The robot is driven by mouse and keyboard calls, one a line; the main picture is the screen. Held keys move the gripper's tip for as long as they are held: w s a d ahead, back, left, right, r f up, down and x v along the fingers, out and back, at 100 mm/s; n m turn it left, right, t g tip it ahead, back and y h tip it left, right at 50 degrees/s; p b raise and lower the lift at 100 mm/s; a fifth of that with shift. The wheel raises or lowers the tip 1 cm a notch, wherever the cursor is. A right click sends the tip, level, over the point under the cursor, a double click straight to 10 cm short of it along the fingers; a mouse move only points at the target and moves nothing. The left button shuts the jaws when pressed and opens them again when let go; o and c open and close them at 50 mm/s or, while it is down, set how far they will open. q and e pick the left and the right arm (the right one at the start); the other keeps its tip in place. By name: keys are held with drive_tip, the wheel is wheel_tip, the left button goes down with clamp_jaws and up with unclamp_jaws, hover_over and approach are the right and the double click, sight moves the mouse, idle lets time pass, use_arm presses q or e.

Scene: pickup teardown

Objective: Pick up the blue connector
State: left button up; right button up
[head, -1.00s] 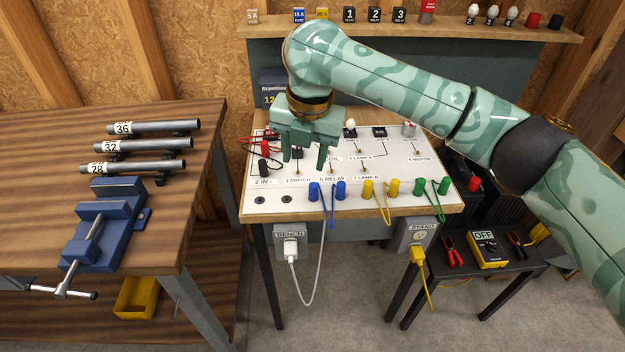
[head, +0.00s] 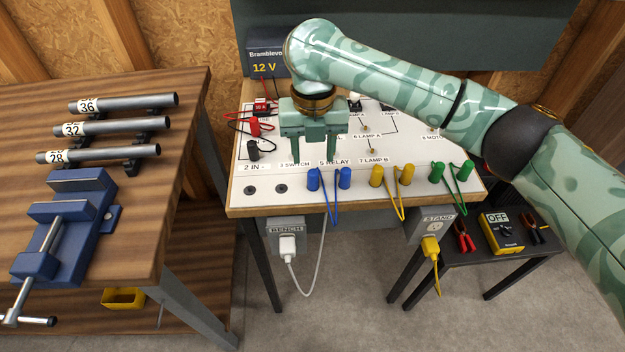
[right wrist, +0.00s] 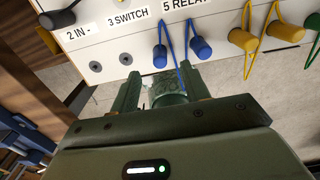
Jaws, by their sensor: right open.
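The blue connector is two blue plugs joined by a thin blue cord, standing at the white panel's front edge. Its left plug (head: 313,180) and right plug (head: 345,178) are below the "5 RELAY" label. In the right wrist view, the blue connector (right wrist: 201,48) is just beyond the fingertips. My right gripper (head: 310,158) is open and points down over the panel, slightly behind and left of the connector's middle. In the right wrist view, the right gripper (right wrist: 158,74) has nothing between its fingers. My left gripper is not in view.
A yellow connector (head: 407,175) and a green connector (head: 467,171) stand to the right on the white panel (head: 222,193). Red and black leads lie at its left. A wooden bench (head: 187,130) with a blue vise (head: 75,225) is at left.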

sight(313, 172)
wheel_tip(313, 172, down, 2)
drive_tip(key=shift+s+f+b, duration=0.1)
drive_tip(key=shift+s+b, duration=0.05)
drive_tip(key=shift+b, duration=0.2)
wheel_tip(313, 172, down, 5)
drive_tip(key=b, duration=0.3)
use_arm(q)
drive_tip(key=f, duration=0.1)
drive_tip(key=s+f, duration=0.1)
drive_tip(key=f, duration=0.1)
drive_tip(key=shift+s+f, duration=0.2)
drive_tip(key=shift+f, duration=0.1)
use_arm(e)
drive_tip(key=shift+r, duration=0.3)
drive_tip(key=shift+s, duration=0.1)
clamp_jaws()
